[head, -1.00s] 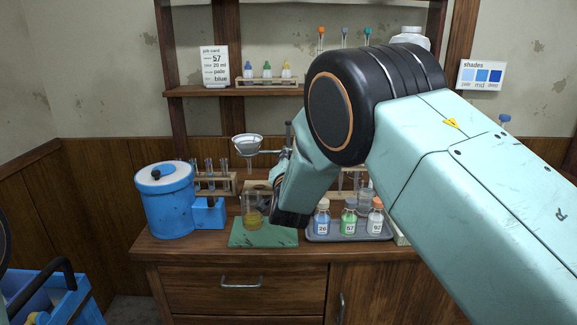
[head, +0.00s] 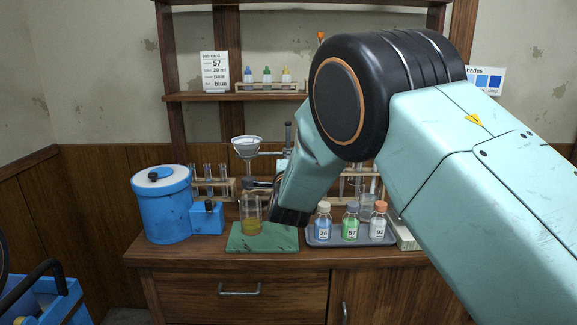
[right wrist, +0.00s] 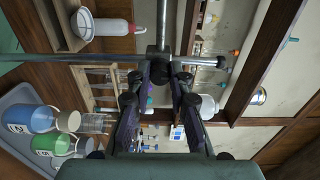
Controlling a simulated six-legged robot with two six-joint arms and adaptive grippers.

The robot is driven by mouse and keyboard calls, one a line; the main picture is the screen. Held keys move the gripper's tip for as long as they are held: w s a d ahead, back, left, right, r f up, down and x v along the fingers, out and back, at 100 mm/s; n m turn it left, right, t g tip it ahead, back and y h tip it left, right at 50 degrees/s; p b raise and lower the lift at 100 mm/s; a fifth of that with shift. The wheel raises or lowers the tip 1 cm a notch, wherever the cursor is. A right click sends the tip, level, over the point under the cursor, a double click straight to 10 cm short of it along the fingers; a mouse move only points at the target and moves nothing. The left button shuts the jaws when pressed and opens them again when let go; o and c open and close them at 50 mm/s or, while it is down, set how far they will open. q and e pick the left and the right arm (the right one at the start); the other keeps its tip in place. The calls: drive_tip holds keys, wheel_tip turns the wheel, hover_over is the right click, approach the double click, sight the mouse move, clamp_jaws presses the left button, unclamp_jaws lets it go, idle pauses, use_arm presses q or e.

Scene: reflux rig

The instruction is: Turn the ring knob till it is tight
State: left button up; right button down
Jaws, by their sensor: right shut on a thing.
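The ring knob (right wrist: 160,73) is a small dark knob on the clamp boss of the metal stand in the right wrist view. My right gripper (right wrist: 160,80) is shut on it, one finger on each side; the fingers hide part of the knob. In the head view the stand's post (head: 288,138) rises behind my right wrist, and its ring holds a pale funnel (head: 247,146). My right forearm hides the knob there. A beaker of amber liquid (head: 251,226) stands below the funnel on a green mat (head: 262,243). My left gripper is out of view.
A blue tub (head: 163,210) stands left of the mat. A grey tray (head: 335,241) with bottles labelled 26, 57 and 92 is close to the right of my wrist. Test-tube racks (head: 215,186) stand behind. A blue crate (head: 45,300) is at the lower left.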

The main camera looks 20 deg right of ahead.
drive_tip(key=shift+m, duration=0.3)
drive_tip(key=c, duration=1.2)
unclamp_jaws()
drive_tip(key=shift+s+r, duration=0.1)
drive_tip(key=shift+s, duration=0.05)
